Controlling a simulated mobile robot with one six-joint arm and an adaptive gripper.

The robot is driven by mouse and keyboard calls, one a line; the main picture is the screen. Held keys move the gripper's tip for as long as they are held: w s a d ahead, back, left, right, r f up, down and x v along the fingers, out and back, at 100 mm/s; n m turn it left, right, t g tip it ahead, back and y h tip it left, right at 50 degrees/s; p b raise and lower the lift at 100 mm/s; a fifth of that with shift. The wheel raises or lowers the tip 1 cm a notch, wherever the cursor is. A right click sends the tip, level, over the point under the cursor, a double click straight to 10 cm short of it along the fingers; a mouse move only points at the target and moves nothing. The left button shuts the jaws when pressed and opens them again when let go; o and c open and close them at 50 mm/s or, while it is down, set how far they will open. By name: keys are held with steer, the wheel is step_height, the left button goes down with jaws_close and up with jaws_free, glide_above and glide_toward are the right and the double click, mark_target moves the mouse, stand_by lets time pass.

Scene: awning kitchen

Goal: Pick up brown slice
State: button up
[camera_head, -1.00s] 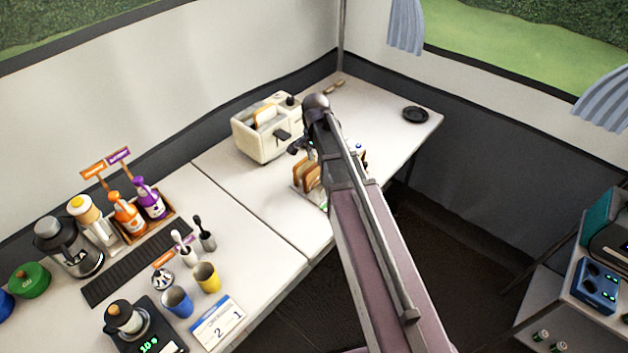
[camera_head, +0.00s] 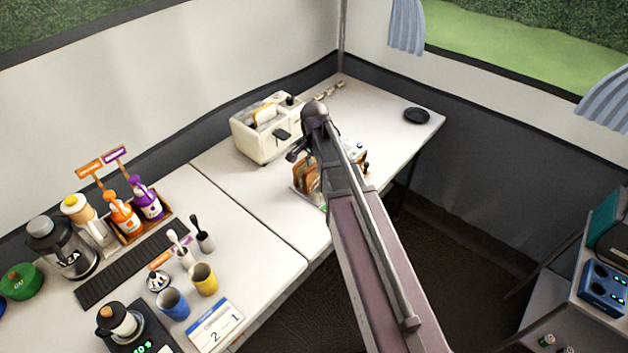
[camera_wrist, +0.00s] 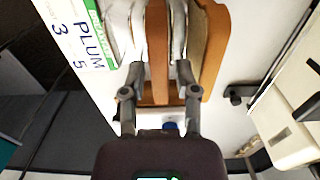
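In the wrist view, a brown slice (camera_wrist: 157,45) stands on edge in a wooden rack, between paler upright pieces. My gripper (camera_wrist: 160,72) is open, with one finger on each side of this slice and a visible gap to it. I cannot tell how deep the fingertips reach beside it.
A cream toaster (camera_head: 262,138) with a slice in it stands just behind the rack; its side also shows in the wrist view (camera_wrist: 290,125). A dark round dish (camera_head: 416,115) lies at the right. A sign reading PLUM (camera_wrist: 85,40) is left of the rack.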

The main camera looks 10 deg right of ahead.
mark_target(314, 176)
steer(key=shift+f+b, duration=1.05)
steer(key=shift+f, duration=0.3)
jaws_close()
